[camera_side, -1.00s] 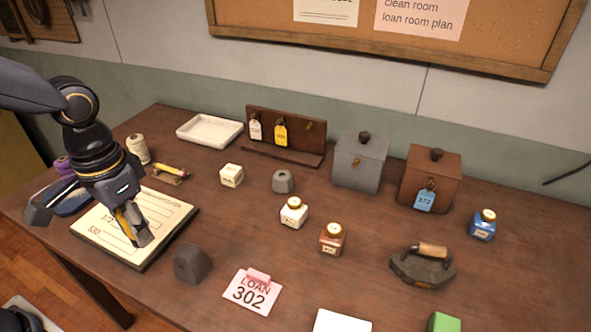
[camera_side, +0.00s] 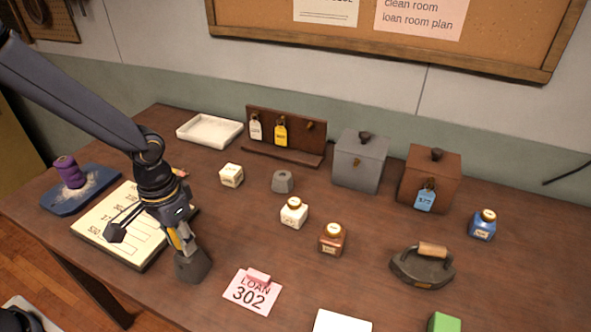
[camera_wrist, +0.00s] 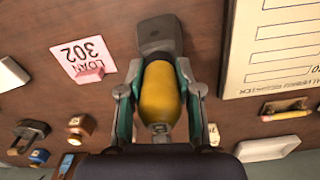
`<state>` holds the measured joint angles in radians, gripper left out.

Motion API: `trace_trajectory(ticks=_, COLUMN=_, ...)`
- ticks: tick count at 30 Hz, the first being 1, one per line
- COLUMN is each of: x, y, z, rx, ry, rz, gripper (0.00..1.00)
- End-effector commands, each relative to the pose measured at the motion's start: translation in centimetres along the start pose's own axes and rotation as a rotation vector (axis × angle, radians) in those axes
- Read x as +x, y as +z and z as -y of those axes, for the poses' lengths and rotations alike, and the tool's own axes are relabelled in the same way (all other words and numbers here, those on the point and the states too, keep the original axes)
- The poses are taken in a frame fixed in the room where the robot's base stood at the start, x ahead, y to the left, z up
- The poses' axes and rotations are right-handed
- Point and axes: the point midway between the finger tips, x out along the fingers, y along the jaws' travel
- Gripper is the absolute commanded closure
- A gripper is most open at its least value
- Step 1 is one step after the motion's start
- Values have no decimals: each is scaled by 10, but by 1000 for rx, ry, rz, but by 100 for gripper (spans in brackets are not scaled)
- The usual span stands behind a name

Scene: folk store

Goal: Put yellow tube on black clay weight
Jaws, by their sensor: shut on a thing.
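My gripper (camera_wrist: 157,100) is shut on the yellow tube (camera_wrist: 160,92), with one finger on each side of it. In the side view my gripper (camera_side: 183,243) is at the dark block, which appears to be the black clay weight (camera_side: 192,267). The weight stands on the table beside the ledger. In the wrist view the weight (camera_wrist: 158,34) shows just beyond the far end of the tube, partly covered by it. I cannot tell whether tube and weight touch. In the side view the tube is mostly hidden by the fingers.
A pink card marked LOAN 302 (camera_side: 252,293) lies just right of the weight. The ledger (camera_side: 92,232) lies to its left. Ink bottles (camera_side: 294,213) (camera_side: 332,240) and a small grey weight (camera_side: 283,181) stand behind. A flat iron (camera_side: 422,268) stands further right.

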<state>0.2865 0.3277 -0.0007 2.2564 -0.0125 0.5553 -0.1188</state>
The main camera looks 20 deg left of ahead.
Motion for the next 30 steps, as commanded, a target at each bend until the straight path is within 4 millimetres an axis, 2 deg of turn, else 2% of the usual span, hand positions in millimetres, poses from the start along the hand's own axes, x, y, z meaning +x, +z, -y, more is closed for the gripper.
trace_trajectory(ticks=3, x=4, y=0, z=0, rx=0, ry=0, rz=2, gripper=86)
trace_trajectory(ticks=4, x=4, y=0, z=0, rx=0, ry=0, rz=2, gripper=64)
trace_trajectory(ticks=11, x=3, y=0, z=0, rx=0, ry=0, rz=1, gripper=41)
trace_trajectory(ticks=22, x=-3, y=0, z=0, rx=0, ry=0, rz=-3, gripper=41)
trace_trajectory(ticks=26, x=-23, y=-2, z=0, rx=0, ry=1, rz=-6, gripper=41)
trace_trajectory(ticks=30, x=-56, y=-2, z=0, rx=-1, ry=1, rz=-8, gripper=41)
